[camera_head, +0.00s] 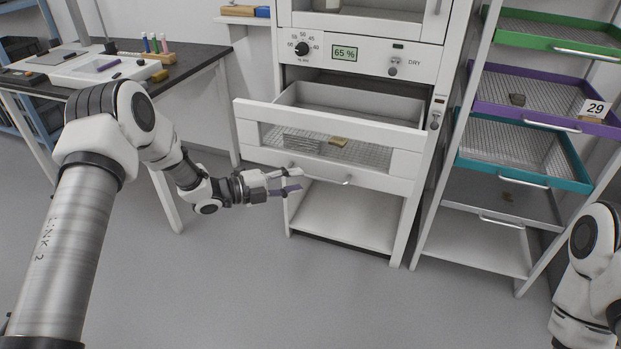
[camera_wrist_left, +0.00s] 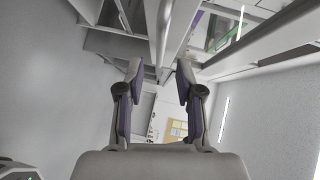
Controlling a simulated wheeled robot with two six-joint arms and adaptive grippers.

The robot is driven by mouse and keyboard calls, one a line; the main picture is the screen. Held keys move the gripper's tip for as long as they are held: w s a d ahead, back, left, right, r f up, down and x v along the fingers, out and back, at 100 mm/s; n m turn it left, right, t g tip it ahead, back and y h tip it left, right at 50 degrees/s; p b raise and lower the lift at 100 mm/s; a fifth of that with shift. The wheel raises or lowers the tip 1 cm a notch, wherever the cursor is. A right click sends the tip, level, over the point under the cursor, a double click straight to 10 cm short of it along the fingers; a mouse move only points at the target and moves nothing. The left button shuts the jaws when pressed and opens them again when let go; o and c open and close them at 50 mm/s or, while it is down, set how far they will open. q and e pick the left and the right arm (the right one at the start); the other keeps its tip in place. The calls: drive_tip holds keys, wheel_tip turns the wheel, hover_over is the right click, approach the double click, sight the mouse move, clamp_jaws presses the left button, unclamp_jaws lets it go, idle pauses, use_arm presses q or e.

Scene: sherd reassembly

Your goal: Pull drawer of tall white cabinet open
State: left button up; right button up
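The tall white cabinet (camera_head: 362,49) stands in the middle of the head view. Its drawer (camera_head: 398,162) stands out from the cabinet body, with a windowed front, a mesh inside and a small tan piece (camera_head: 338,141) visible. A thin bar handle (camera_head: 335,182) runs along the lower part of the drawer front. My left gripper (camera_head: 297,180) is at the left end of this handle, fingers apart. In the left wrist view the fingertips (camera_wrist_left: 160,72) are spread, with a pale edge beyond the gap; contact with the handle cannot be told. My right gripper is out of view.
A rack with green, purple and teal trays (camera_head: 525,155) stands close on the right. A dark-topped table (camera_head: 190,63) is on the left. An open lower compartment (camera_head: 345,215) lies under the drawer. The grey floor (camera_head: 300,290) in front is clear.

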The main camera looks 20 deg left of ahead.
use_arm(q)
drive_tip(key=v, duration=0.6)
drive_tip(key=shift+d, duration=0.1)
